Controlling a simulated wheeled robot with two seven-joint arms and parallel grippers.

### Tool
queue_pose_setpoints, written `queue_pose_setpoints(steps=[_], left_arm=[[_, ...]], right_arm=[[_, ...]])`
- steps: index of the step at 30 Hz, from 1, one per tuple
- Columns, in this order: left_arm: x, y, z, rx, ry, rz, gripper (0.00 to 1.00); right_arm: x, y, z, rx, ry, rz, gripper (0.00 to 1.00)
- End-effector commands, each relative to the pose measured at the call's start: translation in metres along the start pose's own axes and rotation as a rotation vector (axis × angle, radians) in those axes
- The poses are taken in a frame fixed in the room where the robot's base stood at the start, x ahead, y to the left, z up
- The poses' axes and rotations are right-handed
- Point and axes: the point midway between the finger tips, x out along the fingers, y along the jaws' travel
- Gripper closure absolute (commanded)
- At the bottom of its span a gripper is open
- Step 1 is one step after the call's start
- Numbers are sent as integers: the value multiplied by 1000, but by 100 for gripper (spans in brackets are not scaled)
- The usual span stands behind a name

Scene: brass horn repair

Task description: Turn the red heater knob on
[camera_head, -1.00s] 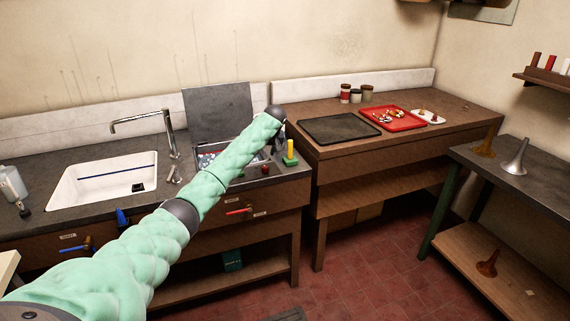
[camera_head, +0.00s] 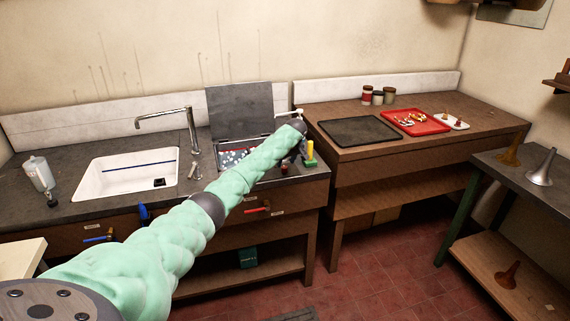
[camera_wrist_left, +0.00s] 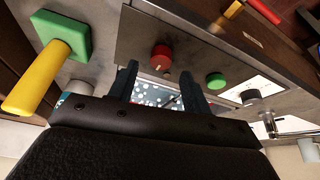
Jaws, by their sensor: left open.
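The red heater knob (camera_wrist_left: 161,56) is round and sits on the grey panel at the front of the basin unit. In the left wrist view it lies just beyond and between the two fingers of my left gripper (camera_wrist_left: 161,88), which is open and empty. No contact with the knob shows. In the head view my left gripper (camera_head: 300,149) hangs over the right end of the counter, partly hidden by its own wrist, and the knob is too small to make out clearly. My right gripper is in neither view.
A green knob (camera_wrist_left: 216,80) sits beside the red one on the panel. A yellow handle (camera_wrist_left: 36,78) on a green base stands on the other side. The basin with a raised lid (camera_head: 240,110) lies behind. The white sink (camera_head: 125,176) is further left.

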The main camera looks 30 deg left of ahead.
Motion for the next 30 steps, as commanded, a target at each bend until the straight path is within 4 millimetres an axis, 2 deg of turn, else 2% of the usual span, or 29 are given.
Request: queue_pose_setpoints(steps=[7, 18, 20, 25, 30], left_arm=[[25, 0, 0, 0, 0, 0, 51], [32, 0, 0, 0, 1, 0, 51], [32, 0, 0, 1, 1, 0, 61], [32, 0, 0, 1, 1, 0, 95], [32, 0, 0, 4, 1, 2, 96]], right_arm=[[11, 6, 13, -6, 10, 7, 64], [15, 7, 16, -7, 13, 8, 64], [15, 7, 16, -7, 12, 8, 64], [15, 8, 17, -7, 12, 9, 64], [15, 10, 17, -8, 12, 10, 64]])
